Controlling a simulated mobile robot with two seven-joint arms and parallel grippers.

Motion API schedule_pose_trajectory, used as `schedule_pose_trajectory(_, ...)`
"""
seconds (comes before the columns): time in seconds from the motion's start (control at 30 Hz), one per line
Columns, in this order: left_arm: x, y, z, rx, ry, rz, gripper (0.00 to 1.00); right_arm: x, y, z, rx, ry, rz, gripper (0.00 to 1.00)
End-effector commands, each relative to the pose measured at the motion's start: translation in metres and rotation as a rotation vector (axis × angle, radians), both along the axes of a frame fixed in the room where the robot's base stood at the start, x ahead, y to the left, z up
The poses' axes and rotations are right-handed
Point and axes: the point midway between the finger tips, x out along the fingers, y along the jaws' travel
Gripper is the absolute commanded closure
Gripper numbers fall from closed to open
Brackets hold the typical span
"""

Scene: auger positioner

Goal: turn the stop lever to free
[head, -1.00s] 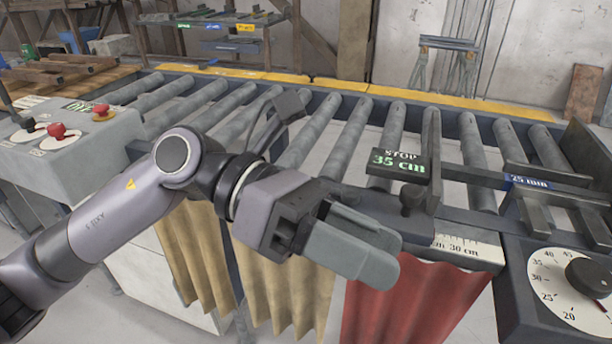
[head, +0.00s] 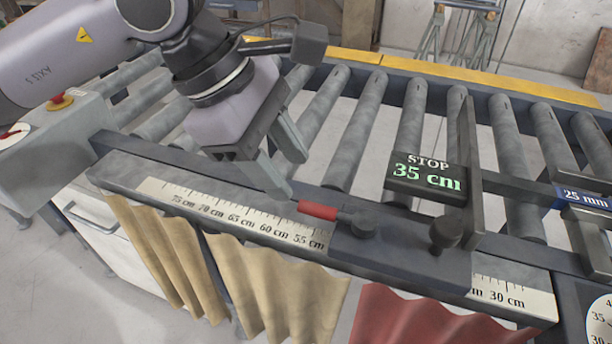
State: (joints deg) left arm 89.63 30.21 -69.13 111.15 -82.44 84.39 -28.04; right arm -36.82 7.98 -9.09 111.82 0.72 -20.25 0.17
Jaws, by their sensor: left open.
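The stop lever has a red grip (head: 318,210) that points left from a dark pivot (head: 362,224) on the stop carriage (head: 400,250). The carriage stands on the scale rail at the front of the roller table. Its display (head: 428,178) reads STOP 35 cm. A dark knob (head: 445,232) stands right of the pivot. My left gripper (head: 284,172) is open and empty, pointing down above the rail. Its fingertips are just left of the red grip; I cannot tell whether they touch it. My right gripper is not in view.
The scale (head: 240,217) runs along the rail. Rollers (head: 355,140) lie behind it, with a yellow edge (head: 470,81) at the back. A grey control box (head: 45,145) stands at left. Curtains hang below the rail. An upright stop plate (head: 468,170) rises beside the display.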

Motion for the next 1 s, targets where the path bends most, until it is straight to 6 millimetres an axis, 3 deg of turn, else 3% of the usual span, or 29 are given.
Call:
schedule_pose_trajectory(0.33, 0.001, -0.022, -0.046, 0.000, 0.004, -0.003, 0.56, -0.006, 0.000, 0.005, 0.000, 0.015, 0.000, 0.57)
schedule_pose_trajectory(0.73, 0.002, -0.026, -0.056, -0.001, 0.002, -0.001, 0.56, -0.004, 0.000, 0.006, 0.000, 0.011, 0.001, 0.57)
schedule_pose_trajectory(0.77, 0.002, -0.026, -0.056, -0.001, 0.002, -0.001, 0.62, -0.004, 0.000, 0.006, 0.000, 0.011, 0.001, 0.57)
schedule_pose_trajectory(0.87, 0.002, -0.026, -0.056, -0.001, 0.002, -0.001, 0.95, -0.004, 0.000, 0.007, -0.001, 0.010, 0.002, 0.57)
schedule_pose_trajectory(0.9, 0.002, -0.026, -0.056, -0.001, 0.002, -0.001, 1.00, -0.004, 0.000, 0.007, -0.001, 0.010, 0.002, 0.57)
schedule_pose_trajectory(1.0, 0.002, -0.026, -0.056, -0.001, 0.002, -0.002, 1.00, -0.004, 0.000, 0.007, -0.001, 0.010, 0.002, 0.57)
